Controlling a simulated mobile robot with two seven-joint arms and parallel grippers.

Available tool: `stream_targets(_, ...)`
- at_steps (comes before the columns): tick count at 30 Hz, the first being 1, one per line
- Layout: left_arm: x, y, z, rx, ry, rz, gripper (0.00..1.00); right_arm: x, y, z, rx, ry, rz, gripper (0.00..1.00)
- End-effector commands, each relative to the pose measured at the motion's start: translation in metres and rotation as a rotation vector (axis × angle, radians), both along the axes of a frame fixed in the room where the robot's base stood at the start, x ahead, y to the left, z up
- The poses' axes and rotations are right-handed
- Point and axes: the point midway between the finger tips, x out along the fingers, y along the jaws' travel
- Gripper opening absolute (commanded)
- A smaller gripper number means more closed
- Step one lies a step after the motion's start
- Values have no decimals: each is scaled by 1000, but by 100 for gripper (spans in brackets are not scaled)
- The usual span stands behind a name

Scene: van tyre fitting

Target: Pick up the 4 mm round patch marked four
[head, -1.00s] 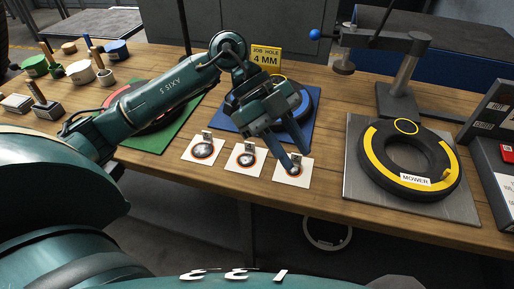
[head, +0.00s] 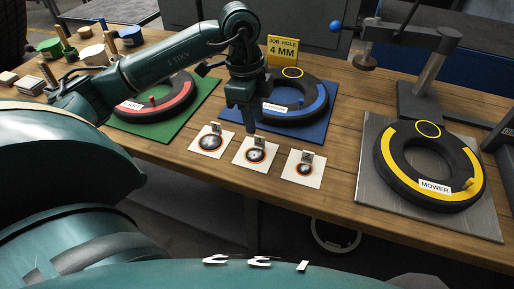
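The tag marks are too small to read, so I cannot tell which patch is marked four. My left gripper (head: 250,131) points down just behind the middle card's tag, its fingers seen nearly edge-on, so their opening is unclear. I see nothing held in it. My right gripper is out of view.
A yellow sign (head: 282,50) reads "JOB HOLE 4 MM". Behind the cards lie a red-marked tyre (head: 160,114) on a green mat and a blue-marked tyre (head: 307,108) on a blue mat. A yellow "MOWER" tyre (head: 395,172) lies right, near a clamp stand (head: 420,95). Pots stand at left.

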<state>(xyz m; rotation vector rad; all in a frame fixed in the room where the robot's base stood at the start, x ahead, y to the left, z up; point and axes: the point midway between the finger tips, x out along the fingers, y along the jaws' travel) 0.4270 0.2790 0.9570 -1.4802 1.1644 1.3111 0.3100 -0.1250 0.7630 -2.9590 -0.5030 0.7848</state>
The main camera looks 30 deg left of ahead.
Motion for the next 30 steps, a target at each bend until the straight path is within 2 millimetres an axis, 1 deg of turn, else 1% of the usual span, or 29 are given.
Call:
stream_targets(6, 3, -9, -33, -1, 6, -1, 31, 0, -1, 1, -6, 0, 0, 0)
stream_targets(9, 4, -10, -43, -2, 3, 0, 31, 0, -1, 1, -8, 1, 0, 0)
stream_targets(12, 4, -11, -47, -2, 0, 0, 31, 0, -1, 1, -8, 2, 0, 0)
stream_targets(18, 4, -11, -47, -2, 0, 0, 30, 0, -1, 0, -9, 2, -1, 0)
stream_targets(27, 4, -11, -46, -2, 0, 0, 6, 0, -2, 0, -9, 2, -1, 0)
stream_targets(29, 4, -11, -46, -2, 0, -1, 1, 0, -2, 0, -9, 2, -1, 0)
stream_targets(30, 4, -11, -46, -2, 0, -1, 0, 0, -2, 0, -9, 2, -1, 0)
